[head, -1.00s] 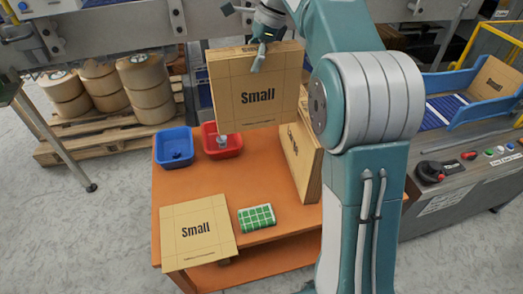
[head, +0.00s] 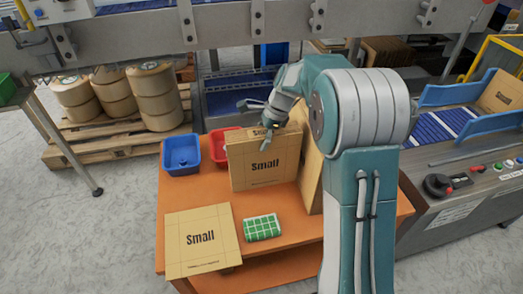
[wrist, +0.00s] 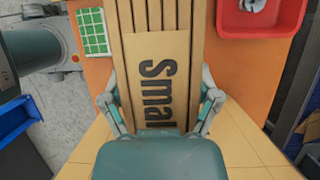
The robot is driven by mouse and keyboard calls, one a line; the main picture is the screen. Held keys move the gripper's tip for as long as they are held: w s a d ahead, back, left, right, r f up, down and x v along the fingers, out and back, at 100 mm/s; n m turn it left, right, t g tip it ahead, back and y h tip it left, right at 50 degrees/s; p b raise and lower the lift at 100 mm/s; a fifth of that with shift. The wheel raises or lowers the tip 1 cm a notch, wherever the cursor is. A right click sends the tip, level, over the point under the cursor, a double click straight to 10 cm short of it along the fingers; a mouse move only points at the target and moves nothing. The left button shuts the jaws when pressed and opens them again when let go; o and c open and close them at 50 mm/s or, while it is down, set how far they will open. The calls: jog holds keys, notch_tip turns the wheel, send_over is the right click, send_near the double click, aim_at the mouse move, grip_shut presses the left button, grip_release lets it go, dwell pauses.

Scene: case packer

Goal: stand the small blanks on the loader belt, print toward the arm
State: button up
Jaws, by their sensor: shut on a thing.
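My gripper (head: 268,132) is shut on the top of a tan small blank (head: 263,168). The blank hangs upright over the orange table, its "Small" print facing the head camera. Whether its lower edge touches the table cannot be told. In the wrist view my gripper (wrist: 160,112) has a finger on each side of a tan "Small" print. Another small blank (head: 203,240) lies flat, print up, at the table's front left. More tan board (head: 311,172) stands behind my arm, partly hidden. The loader belt (head: 432,128) is at the right, with a small blank (head: 500,92) standing at its far end.
A green-and-white checked pack (head: 262,228) lies on the table (head: 282,262). A blue bin (head: 181,154) and a partly covered red bin (head: 217,150) stand at its back left. Blue guides (head: 470,132) edge the belt. A control panel (head: 450,185) is in front.

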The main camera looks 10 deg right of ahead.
aim_at(263, 158)
notch_tip(263, 158, down, 5)
jog(key=shift+r, duration=0.1)
dwell(0.3)
jog(key=o, duration=1.1)
jog(key=shift+o, duration=0.2)
